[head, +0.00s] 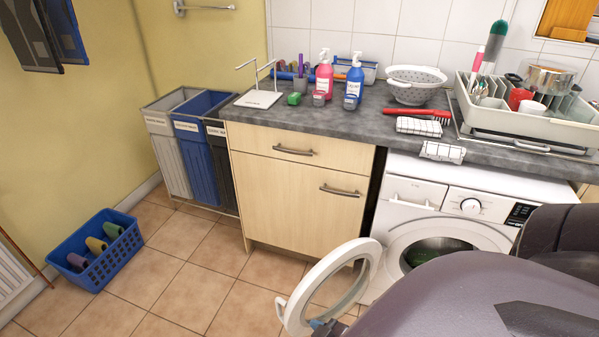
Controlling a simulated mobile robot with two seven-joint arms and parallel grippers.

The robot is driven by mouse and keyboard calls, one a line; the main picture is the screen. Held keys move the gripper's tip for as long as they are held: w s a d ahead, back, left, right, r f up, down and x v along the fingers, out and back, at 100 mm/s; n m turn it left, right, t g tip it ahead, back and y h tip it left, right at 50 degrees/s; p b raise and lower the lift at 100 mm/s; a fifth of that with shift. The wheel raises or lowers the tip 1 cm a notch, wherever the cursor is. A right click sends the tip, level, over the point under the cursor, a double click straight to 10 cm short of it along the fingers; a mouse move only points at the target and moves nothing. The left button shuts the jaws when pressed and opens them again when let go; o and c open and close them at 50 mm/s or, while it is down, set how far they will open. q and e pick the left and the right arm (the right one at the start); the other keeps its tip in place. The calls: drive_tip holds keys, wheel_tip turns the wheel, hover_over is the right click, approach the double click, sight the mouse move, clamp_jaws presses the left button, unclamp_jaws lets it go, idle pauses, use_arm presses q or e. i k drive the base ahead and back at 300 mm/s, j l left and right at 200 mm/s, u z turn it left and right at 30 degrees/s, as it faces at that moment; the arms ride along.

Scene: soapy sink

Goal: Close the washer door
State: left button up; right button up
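The white washer (409,194) stands under the grey counter at the right. Its round white door (368,249) is wide open, swung out to the left of the opening. The dark drum opening (428,252) shows something green inside. My dark arm comes in from the right and covers the washer's lower right part. A small blue-grey piece (319,325) shows at the door's lower edge, beside my arm. It may be a tip of my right gripper; I cannot tell whether it touches the door. My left gripper is not in view.
A wooden cabinet (295,190) stands left of the washer, close behind the open door. Several bins (195,160) stand farther left. A blue basket (85,270) is on the floor. A towel (442,152) hangs over the counter edge. The tiled floor at the lower middle is clear.

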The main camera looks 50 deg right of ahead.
sight(293, 319)
drive_tip(key=i+j+u, duration=0.6)
drive_tip(key=u, duration=0.15)
drive_tip(key=i+z, duration=0.3)
drive_tip(key=i, duration=0.3)
drive_tip(key=i+j+z, duration=0.35)
drive_tip(key=i, duration=0.2)
drive_tip(key=i+z, duration=0.15)
drive_tip(key=z, duration=0.25)
drive_tip(key=i+z, duration=0.2)
drive_tip(key=z, duration=0.25)
drive_tip(key=i+z, duration=0.2)
drive_tip(key=z, duration=0.2)
drive_tip(key=i+z, duration=0.1)
drive_tip(key=z, duration=0.35)
drive_tip(key=i+z, duration=0.15)
drive_tip(key=z, duration=0.3)
drive_tip(key=i+j+z, duration=0.1)
drive_tip(key=z, duration=0.35)
drive_tip(key=i+z, duration=0.15)
drive_tip(key=z, duration=0.25)
drive_tip(key=i+j+z, duration=0.1)
drive_tip(key=z, duration=0.3)
drive_tip(key=i+j+z, duration=0.1)
drive_tip(key=z, duration=0.3)
drive_tip(key=i+j+z, duration=0.25)
drive_tip(key=j+z, duration=0.2)
drive_tip(key=k+j+z, duration=0.15)
drive_tip(key=j+z, duration=0.25)
